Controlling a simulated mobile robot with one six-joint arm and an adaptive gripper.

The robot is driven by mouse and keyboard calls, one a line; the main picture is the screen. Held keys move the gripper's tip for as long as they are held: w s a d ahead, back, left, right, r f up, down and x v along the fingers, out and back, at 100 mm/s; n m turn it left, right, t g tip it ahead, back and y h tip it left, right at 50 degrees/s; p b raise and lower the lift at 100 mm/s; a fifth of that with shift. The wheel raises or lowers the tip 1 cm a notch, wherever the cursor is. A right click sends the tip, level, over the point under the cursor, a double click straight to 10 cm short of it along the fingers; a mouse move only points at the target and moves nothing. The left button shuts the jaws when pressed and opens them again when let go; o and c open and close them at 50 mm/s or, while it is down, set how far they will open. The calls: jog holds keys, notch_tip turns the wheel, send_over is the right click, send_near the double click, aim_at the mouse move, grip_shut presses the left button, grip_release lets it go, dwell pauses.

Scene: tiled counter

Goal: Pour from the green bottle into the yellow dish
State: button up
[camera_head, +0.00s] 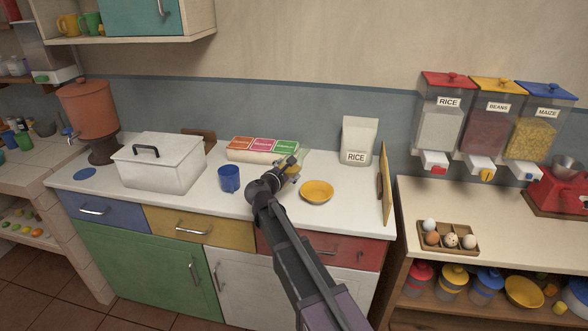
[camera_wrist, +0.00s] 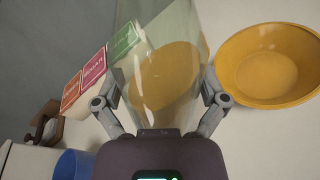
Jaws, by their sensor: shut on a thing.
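The green bottle (camera_wrist: 160,40) is clear, pale green glass and stands out in front of the wrist camera. An amber patch shows through its wall; I cannot tell its level. My gripper (camera_wrist: 160,92) is shut on the bottle, one finger on each side. In the head view my gripper (camera_head: 286,168) is over the counter and hides most of the bottle. The yellow dish (camera_head: 316,191) sits on the white counter just right of my gripper. In the wrist view the dish (camera_wrist: 268,65) is right of the bottle, apart from it, and its visible inside looks empty.
A blue cup (camera_head: 229,178) and a white lidded box (camera_head: 158,162) stand left of my gripper. Coloured packets (camera_head: 262,146) lie behind it. A rice bag (camera_head: 358,140) stands behind the dish, and a wooden board (camera_head: 385,187) is upright at the counter's right end.

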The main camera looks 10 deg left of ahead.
jog(key=shift+a+r+m+y+p, duration=0.4)
jog(key=shift+a+r+m+p, duration=0.6)
jog(key=shift+p, duration=0.4)
jog(key=m, duration=0.1)
jog(key=a+f+m+y+b, duration=0.1)
jog(key=shift+a+f+m+g, duration=0.1)
jog(key=shift+f+m+g, duration=0.2)
jog(key=shift+g, duration=0.1)
jog(key=shift+a+f+m+y+b, duration=0.2)
jog(key=shift+f+m+y+b, duration=0.4)
jog(key=shift+f+b, duration=0.6)
jog(key=shift+a+r+m+y+p, duration=0.15)
jog(key=shift+r+m+y+p, duration=0.15)
jog(key=shift+m+p, duration=0.3)
jog(key=shift+f+m+b, duration=0.4)
jog(key=shift+m, duration=0.3)
dwell(1.8)
